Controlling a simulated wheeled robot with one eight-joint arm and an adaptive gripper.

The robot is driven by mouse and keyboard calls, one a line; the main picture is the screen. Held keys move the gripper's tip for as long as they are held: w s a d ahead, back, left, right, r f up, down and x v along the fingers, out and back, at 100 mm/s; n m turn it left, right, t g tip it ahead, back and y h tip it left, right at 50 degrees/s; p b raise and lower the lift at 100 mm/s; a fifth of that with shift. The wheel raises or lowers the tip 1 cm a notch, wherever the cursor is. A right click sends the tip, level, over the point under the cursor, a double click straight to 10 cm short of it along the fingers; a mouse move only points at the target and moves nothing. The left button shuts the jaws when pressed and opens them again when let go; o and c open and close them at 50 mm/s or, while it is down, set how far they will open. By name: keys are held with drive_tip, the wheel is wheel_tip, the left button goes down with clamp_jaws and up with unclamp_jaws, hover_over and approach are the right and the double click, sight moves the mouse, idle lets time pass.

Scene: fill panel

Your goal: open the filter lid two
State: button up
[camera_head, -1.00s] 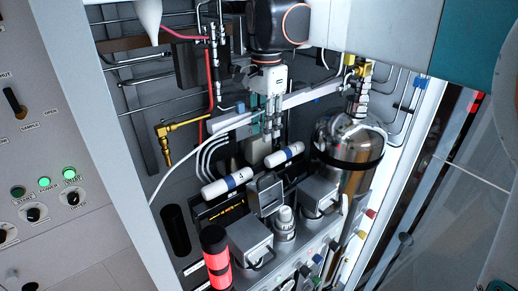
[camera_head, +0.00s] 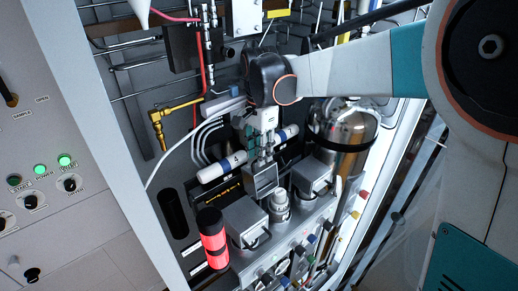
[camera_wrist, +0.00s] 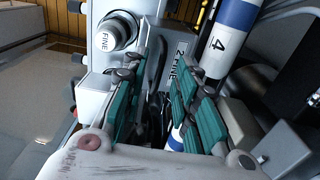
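A grey lid plate marked "2 FINE" (camera_wrist: 182,64) shows beyond my fingers in the wrist view; I take it as filter lid two. In the head view a tilted square grey plate (camera_head: 263,181) stands behind a round silver filter cap (camera_head: 282,201). My gripper (camera_head: 260,162) is above and beside that plate, pointing down. In the wrist view my green-padded fingers (camera_wrist: 168,85) are apart, with a gap between them. The lid's edge lies near the fingertips; contact cannot be told. The lid's lower part is hidden by the fingers.
A round "FINE" cap (camera_wrist: 117,32) is left of the fingers in the wrist view. A white tube marked 4 (camera_head: 222,168) lies close by. Grey boxes (camera_head: 246,221) and (camera_head: 313,176) flank the cap. A steel tank (camera_head: 345,130) stands right, a red cylinder (camera_head: 213,240) in front.

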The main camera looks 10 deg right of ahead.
drive_tip(key=shift+f, duration=0.1)
drive_tip(key=shift+c, duration=0.2)
clamp_jaws()
drive_tip(key=shift+s, duration=0.1)
drive_tip(key=s+d, duration=0.1)
drive_tip(key=s+d+t+y, duration=0.1)
drive_tip(key=s, duration=0.1)
drive_tip(key=s+d+t+b, duration=0.1)
drive_tip(key=shift+s+r, duration=0.2)
drive_tip(key=shift+s, duration=0.1)
